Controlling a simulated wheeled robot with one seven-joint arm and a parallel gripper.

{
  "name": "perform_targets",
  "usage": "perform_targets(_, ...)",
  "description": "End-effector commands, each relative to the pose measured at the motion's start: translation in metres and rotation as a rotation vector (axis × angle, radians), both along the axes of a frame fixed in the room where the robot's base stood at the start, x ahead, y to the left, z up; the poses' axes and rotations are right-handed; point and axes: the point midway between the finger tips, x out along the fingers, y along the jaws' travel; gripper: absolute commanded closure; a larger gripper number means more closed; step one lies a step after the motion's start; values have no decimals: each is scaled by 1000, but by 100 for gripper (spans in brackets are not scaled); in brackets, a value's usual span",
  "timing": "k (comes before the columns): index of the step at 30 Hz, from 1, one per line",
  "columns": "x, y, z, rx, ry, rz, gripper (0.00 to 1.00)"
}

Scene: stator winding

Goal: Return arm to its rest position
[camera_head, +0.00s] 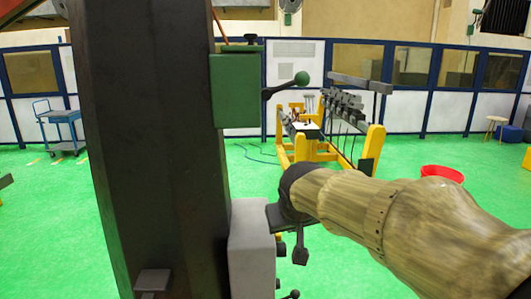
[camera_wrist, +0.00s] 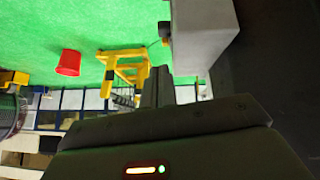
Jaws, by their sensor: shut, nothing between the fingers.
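My gripper (camera_wrist: 158,72) shows in the wrist view with its two dark fingers together, shut and empty. In the head view my arm, in a tan cover, reaches in from the lower right. Its dark end is beside the grey block (camera_head: 252,248) on the tall dark machine column (camera_head: 150,130). I cannot make out the fingers clearly there. In the wrist view a grey block (camera_wrist: 203,35) is close to the right of the fingertips; I cannot tell whether they touch.
A green box (camera_head: 236,90) with a ball-ended lever (camera_head: 301,79) juts from the column. Behind stands a yellow-framed bench (camera_head: 370,150). A red bucket (camera_head: 442,173) is at right, a blue cart (camera_head: 60,125) at far left. Open green floor (camera_head: 330,265) lies between.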

Motion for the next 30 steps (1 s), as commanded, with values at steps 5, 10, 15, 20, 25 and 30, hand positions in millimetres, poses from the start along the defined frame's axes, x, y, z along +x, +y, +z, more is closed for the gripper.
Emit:
perform_targets(5,-38,-39,-104,19,173,-49,100)
perform_targets(10,-93,-73,-185,54,319,-118,100)
perform_targets(15,-143,-92,-234,85,416,-181,100)
perform_targets(20,-155,-96,-243,93,438,-195,100)
perform_targets(25,-155,-95,-242,92,436,-193,100)
perform_targets(30,-154,-95,-242,92,436,-193,100)
